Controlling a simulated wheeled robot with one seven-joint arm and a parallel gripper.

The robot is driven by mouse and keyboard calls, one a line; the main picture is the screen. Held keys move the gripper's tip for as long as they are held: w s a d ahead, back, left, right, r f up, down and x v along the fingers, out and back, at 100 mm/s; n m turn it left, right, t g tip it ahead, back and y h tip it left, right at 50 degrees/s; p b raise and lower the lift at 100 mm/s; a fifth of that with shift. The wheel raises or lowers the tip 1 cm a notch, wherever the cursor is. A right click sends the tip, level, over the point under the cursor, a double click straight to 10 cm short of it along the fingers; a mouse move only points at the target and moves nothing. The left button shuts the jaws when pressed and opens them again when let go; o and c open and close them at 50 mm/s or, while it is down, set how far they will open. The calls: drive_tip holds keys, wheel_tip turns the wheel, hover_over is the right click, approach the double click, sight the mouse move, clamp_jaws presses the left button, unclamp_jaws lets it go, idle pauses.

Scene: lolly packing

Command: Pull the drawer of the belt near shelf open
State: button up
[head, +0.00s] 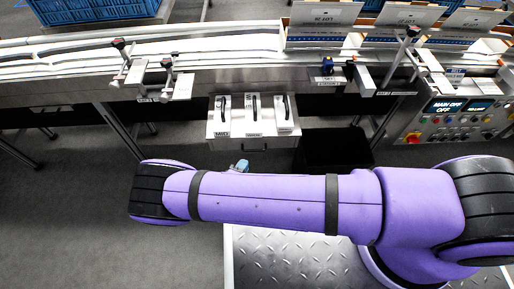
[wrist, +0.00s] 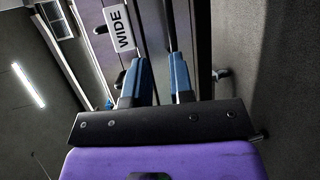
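A white and grey unit hangs under the belt in the head view, with a drawer front (head: 275,142) and a small dark handle (head: 254,149). My gripper (head: 240,166) is mostly hidden behind my purple arm in the head view; a blue fingertip shows just below and left of the drawer front. In the wrist view my gripper (wrist: 160,78) has its two blue fingers apart, close to the unit with its "WIDE" label (wrist: 120,29). I cannot tell whether the handle lies between the fingers.
The belt (head: 220,48) runs across the back with upright cartons (head: 320,30) on it. A black bin (head: 336,150) stands right of the unit. A control panel (head: 455,118) is at the right. Table legs (head: 115,130) stand at the left; grey floor (head: 75,215) is clear there.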

sight(254, 151)
drive_tip(key=shift+t+y, duration=0.3)
drive_tip(key=x, duration=0.3)
drive_tip(key=f+x, duration=0.1)
drive_tip(key=x, duration=0.7)
drive_tip(key=shift+s+d+f, duration=0.15)
drive_tip(key=shift+s+f, duration=0.05)
drive_tip(key=shift+f, duration=0.2)
clamp_jaws()
